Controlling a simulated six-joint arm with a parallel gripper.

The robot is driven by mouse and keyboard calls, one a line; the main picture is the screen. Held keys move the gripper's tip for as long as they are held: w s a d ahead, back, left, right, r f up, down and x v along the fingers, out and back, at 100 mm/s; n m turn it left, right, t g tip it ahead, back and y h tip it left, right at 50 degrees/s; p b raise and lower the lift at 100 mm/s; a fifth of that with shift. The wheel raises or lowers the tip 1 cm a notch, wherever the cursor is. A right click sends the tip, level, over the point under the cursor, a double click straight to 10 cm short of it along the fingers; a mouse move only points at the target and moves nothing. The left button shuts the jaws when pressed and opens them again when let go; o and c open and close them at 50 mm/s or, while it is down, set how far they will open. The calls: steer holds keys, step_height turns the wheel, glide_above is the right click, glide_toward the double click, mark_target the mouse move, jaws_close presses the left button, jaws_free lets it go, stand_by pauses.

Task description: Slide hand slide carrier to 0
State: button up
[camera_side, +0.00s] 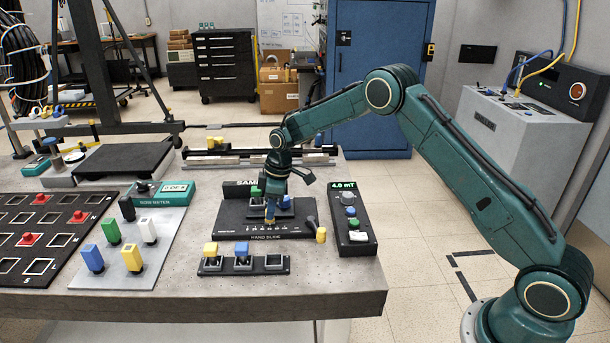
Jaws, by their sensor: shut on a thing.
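The hand slide (228,222) is a black flat unit near the middle of the table's front part, with a printed scale and the label HAND SLIDE on its front. The hand slide carrier (288,208) is a dark grey block on it, partly hidden by my gripper.
A meter box reading 4.0 mT (352,215) stands right of the slide. In front is a black socket strip (243,266) with yellow and blue blocks. Left are a grey board of coloured blocks (127,250) and a black grid tray (40,240). A SAMPLE sign stands behind.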

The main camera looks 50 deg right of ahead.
steer(key=shift+w+a, duration=2.15)
stand_by(1.9)
steer(key=o, duration=0.8)
steer(key=shift+c, duration=0.2)
steer(key=shift+r, duration=0.1)
step_height(320, 180, up, 7)
stand_by(0.5)
